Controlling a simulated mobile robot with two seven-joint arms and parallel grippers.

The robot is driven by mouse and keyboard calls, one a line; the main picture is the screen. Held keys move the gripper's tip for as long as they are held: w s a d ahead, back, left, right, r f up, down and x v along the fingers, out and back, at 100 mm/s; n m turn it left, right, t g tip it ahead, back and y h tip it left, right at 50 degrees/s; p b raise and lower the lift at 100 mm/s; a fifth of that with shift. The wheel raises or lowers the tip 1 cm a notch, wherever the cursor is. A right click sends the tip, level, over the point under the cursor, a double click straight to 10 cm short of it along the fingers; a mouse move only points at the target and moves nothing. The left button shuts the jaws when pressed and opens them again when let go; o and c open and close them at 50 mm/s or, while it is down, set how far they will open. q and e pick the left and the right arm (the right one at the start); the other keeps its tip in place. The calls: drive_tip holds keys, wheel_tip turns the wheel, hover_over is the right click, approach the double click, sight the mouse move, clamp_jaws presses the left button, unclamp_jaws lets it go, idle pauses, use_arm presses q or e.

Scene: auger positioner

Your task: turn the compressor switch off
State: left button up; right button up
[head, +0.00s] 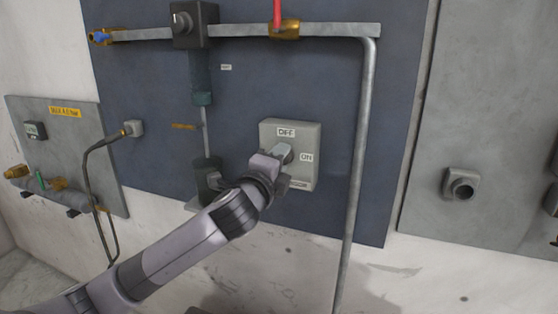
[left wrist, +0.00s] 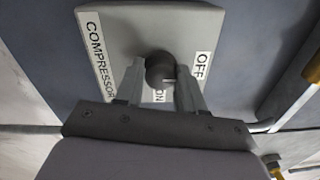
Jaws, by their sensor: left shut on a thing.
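The compressor switch is a pale grey box (head: 305,135) on the dark blue panel, with an OFF label at its top and an ON label at its right. In the left wrist view the box (left wrist: 128,24) shows COMPRESSOR, OFF and ON labels. Its dark round knob (left wrist: 160,66) stands out from the middle of the face. My left gripper (head: 284,154) is at the box front, its fingers on either side of the knob and shut on it. In the head view the gripper hides most of the knob, and I cannot tell which way it points. My right gripper is not in view.
A grey pipe (head: 356,160) runs down close to the right of the box. A valve with a red handle (head: 278,14) sits above. A vertical line with a dark fitting (head: 207,174) is to the left. A grey panel with a knob (head: 461,185) is at the right.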

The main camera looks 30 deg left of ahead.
use_arm(q)
drive_tip(key=shift+r, duration=0.2)
idle(0.3)
drive_tip(key=o, duration=0.7)
drive_tip(key=shift+o, duration=1.4)
drive_tip(key=shift+f, duration=0.1)
drive_tip(key=b+v, duration=0.1)
drive_tip(key=v, duration=0.6)
